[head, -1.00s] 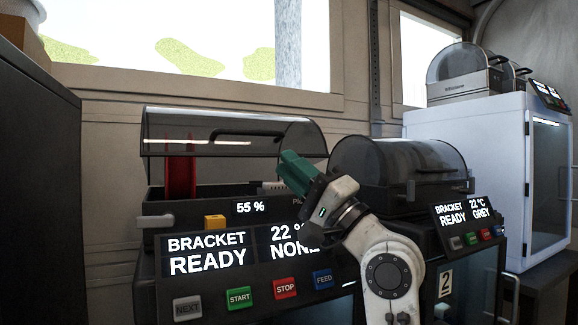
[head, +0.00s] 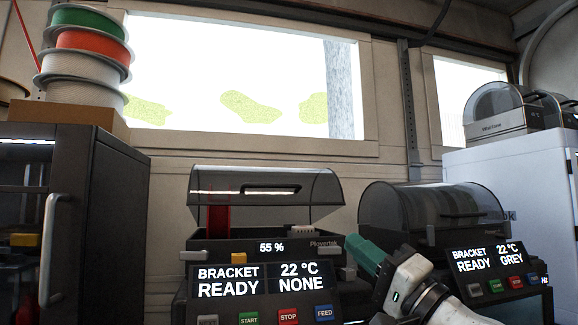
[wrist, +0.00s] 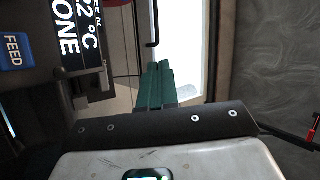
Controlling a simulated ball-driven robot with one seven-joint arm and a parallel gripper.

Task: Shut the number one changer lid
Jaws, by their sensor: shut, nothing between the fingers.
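The left changer's lid (head: 318,195) is a smoky see-through cover with a dark handle (head: 272,190). It stands raised, with a gap above its black box (head: 300,256), and a red spool (head: 218,218) shows inside. No number shows on this changer now. My gripper (head: 362,254) has green fingers, pressed together and empty. In the head view it is right of the left changer and lower than the lid, in front of the gap between the two machines. The wrist view shows the green fingers (wrist: 155,86) and part of the printer's screen (wrist: 75,35).
A second changer with a closed smoky lid (head: 420,210) stands to the right. A white cabinet (head: 515,175) is beyond it. A dark cabinet (head: 110,210) stands at left, topped by a box with several spools (head: 85,55). Buttons (head: 288,317) line the front panel.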

